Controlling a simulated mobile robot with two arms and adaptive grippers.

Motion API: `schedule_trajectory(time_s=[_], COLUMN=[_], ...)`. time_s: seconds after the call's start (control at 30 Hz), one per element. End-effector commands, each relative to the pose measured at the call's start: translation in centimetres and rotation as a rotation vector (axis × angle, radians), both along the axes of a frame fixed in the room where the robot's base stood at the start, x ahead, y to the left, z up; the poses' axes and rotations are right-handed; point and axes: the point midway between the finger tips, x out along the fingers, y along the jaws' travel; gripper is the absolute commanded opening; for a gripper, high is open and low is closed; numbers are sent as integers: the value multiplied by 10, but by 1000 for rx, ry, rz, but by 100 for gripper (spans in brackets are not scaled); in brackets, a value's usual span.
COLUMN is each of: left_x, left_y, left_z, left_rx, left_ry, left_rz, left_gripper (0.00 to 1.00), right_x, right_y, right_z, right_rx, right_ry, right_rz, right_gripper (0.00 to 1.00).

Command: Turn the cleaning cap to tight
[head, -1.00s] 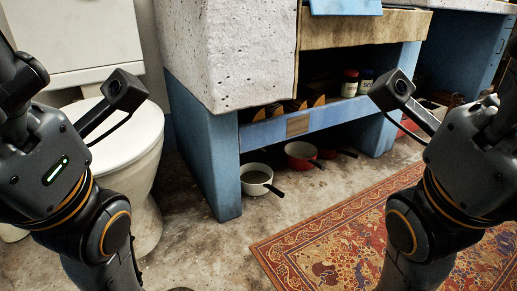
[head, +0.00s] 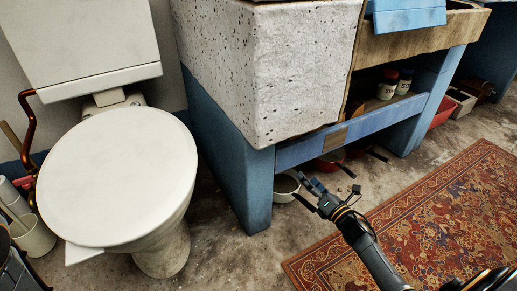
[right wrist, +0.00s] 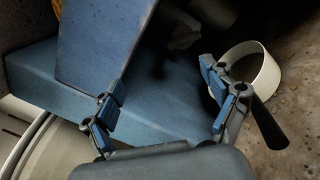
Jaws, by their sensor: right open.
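I cannot make out the cleaning cap for certain in either view. In the right wrist view a dim, pale shape (right wrist: 182,36) shows in the dark space under the trough, too dark to identify. My right gripper (head: 326,188) is low at the front of the stone washtrough (head: 265,75), beside its blue support (head: 240,185). In the right wrist view the same gripper (right wrist: 160,80) has its fingers wide apart with nothing between them. The blue support lies just beyond the left finger. My left gripper is not in view.
A white pan (head: 285,187) with a black handle lies close to my right gripper; a red pan (head: 330,161) is behind it. A toilet (head: 120,175) stands at left. Jars (head: 388,86) sit on the shelf. A patterned rug (head: 420,215) covers the floor at right.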

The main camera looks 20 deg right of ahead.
Motion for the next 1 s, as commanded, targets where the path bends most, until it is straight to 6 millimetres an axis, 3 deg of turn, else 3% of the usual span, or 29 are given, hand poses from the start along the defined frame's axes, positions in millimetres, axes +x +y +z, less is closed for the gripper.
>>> schedule_trajectory(time_s=[0.03, 0.1, 0.27, 0.7, 1.0], left_x=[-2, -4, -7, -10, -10], left_y=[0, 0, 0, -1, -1], left_z=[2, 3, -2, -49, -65], left_rx=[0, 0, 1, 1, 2], left_ry=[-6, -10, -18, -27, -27], left_rz=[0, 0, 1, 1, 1], left_gripper=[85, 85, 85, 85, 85], right_x=[-7, -12, -1, 88, 121], right_y=[-14, -25, -28, -20, -17], right_z=[-16, -27, -34, -35, -32], right_rx=[-55, -104, -125, -121, -118], right_ry=[33, 57, 64, 61, 64], right_rz=[-22, -37, -44, -43, -44], right_gripper=[85, 85, 85, 85, 85])
